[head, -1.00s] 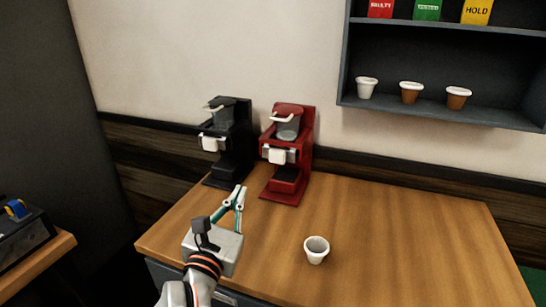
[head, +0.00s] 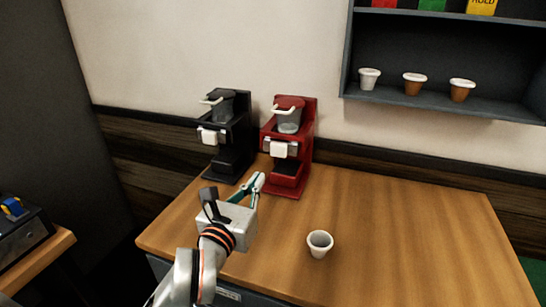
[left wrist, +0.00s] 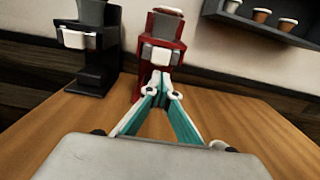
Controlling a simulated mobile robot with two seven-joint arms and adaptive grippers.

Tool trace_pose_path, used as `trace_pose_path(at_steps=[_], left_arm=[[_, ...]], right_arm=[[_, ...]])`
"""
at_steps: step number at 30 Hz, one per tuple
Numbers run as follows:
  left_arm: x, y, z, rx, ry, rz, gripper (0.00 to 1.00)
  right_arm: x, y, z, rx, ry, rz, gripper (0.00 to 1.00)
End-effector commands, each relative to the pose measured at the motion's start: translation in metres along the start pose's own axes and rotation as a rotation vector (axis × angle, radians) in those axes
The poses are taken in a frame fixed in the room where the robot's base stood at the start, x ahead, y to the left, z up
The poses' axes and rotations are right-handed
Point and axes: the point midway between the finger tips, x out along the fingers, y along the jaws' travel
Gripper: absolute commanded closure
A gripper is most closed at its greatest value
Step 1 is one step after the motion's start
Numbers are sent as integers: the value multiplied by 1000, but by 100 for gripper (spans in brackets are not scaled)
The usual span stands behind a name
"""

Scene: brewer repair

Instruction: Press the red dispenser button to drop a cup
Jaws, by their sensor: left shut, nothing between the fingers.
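A red machine (head: 308,125) stands at the back edge of the wooden table, with a clear container on top and a white front piece (head: 278,150). I cannot make out a separate red button. A white empty cup (head: 319,244) stands upright on the table, right of my left gripper. My left gripper (head: 260,178) is shut and empty, in front of the red machine's base and apart from the cup. In the left wrist view its fingertips (left wrist: 160,77) meet in front of the red machine; I cannot tell whether they touch it. My right gripper is not in view.
A black machine (head: 238,145) stands just left of the red one. A dark wall shelf (head: 430,104) at upper right holds one white and two brown cups. The table's right side (head: 430,225) is clear. A dark box (head: 15,235) sits on another surface at far left.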

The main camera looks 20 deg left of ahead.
Motion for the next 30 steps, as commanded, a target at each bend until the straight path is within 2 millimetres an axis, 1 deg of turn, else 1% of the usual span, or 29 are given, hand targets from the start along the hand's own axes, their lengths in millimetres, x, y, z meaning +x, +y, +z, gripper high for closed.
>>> trace_pose_path(at_steps=[1, 9, 15, 18, 21, 30], left_arm=[[10, 0, 2, -1, -1, 2, 100], [64, 0, 2, -1, -2, 2, 100], [96, 0, 2, -1, -1, 2, 100], [107, 0, 2, -2, 0, 1, 100], [114, 0, 1, -1, -1, 1, 100], [117, 0, 0, 0, -1, 1, 100]], right_arm=[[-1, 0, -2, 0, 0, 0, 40], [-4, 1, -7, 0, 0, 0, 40], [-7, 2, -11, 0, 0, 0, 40], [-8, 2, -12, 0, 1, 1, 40], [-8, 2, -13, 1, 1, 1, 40], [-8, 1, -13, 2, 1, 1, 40]])
